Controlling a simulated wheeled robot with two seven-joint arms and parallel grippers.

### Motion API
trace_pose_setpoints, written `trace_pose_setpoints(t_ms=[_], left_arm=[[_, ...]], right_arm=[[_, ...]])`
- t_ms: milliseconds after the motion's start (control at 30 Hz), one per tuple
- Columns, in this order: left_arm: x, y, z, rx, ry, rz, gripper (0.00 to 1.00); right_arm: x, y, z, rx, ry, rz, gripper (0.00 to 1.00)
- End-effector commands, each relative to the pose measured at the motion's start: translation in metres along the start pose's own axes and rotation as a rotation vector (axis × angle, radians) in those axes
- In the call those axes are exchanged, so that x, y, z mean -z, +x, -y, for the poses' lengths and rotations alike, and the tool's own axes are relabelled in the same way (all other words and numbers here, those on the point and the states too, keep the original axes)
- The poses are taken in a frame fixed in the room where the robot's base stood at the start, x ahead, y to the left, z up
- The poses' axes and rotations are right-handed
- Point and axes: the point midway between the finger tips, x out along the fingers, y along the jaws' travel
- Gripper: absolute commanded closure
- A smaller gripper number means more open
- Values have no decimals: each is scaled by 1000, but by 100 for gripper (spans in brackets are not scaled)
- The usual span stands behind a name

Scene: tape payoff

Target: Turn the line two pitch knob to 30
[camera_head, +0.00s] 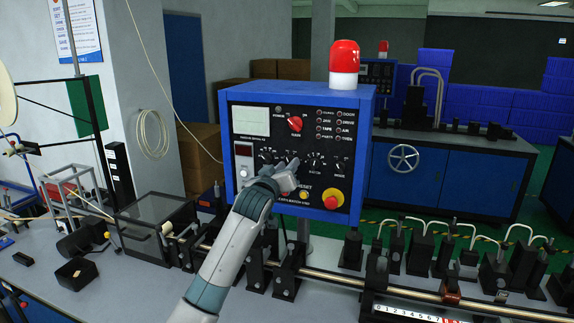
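A blue-framed control box (366,108) with a black front panel stands in the middle of the head view. A row of small dark knobs with white scale marks crosses the panel, including a left one (265,156), one (316,163) right of my gripper and a right one (338,168). Their labels are too small to read, so I cannot tell which is the line two pitch knob. My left gripper (291,169) is at the panel, its fingertips over the middle of this row. It hides what is behind it, and its finger gap is unclear. My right gripper is out of view.
A red knob (295,123) sits above the row; a red mushroom button on yellow (333,199) sits below right. A red beacon (344,62) tops the box. A rail (400,287) with black fittings runs below. A clear-lidded box (155,222) stands left.

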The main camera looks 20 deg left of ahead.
Motion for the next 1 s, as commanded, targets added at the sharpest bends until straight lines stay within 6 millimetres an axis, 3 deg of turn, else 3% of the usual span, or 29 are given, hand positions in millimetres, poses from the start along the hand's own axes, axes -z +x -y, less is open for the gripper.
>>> trace_pose_setpoints(t_ms=[267,400,1000], left_arm=[[0,1,0,0,0,0,72],[0,1,0,0,0,0,100],[0,1,0,0,87,0,100]], right_arm=[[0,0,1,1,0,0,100],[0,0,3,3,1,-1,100],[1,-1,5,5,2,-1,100]])
